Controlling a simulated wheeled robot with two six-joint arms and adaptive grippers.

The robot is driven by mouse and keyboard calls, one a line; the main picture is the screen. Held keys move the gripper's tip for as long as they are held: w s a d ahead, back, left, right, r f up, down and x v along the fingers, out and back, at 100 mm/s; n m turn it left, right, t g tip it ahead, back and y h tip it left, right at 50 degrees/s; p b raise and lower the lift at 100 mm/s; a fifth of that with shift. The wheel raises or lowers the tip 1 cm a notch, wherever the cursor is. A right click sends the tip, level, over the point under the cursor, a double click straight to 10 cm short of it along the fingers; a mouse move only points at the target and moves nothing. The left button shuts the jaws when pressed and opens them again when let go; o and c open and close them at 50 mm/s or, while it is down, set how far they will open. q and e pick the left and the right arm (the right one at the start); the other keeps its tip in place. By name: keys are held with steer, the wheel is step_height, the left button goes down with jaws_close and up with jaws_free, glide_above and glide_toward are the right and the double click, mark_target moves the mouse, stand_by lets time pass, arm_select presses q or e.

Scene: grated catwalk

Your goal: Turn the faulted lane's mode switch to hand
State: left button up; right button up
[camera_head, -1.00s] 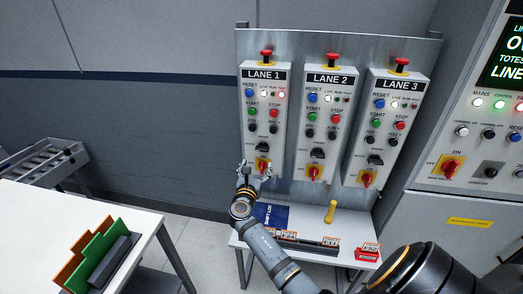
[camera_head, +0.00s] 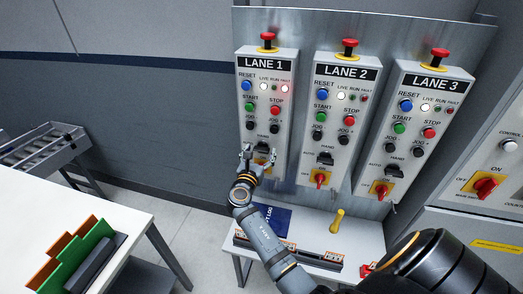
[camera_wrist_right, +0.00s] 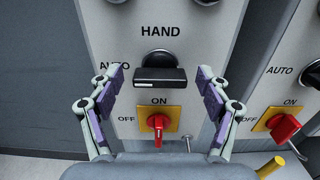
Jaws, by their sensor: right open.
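The LANE 1 box (camera_head: 264,110) is at the left of the panel. Its fault light (camera_head: 285,87) glows bright, while those on LANE 2 and LANE 3 look dim. Its black mode switch (camera_wrist_right: 160,75) sits below the HAND label, with AUTO to its left. The switch's handle shows as a wide black bar; its exact setting is hard to tell. My right gripper (camera_head: 259,155) is open in front of the lower LANE 1 box. In the wrist view my right gripper (camera_wrist_right: 160,100) has a finger on each side of the switch, with gaps showing. My left gripper is out of view.
A red rotary switch on yellow (camera_wrist_right: 159,124) sits just below the mode switch. LANE 2 (camera_head: 343,120) and LANE 3 (camera_head: 425,130) boxes stand to the right. A small table (camera_head: 373,232) below bears a yellow-handled item (camera_head: 338,219) and a blue booklet (camera_head: 275,220).

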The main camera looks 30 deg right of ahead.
steer(key=c, duration=1.2)
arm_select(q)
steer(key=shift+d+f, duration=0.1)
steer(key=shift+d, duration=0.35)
arm_select(e)
steer(key=shift+o, duration=0.2)
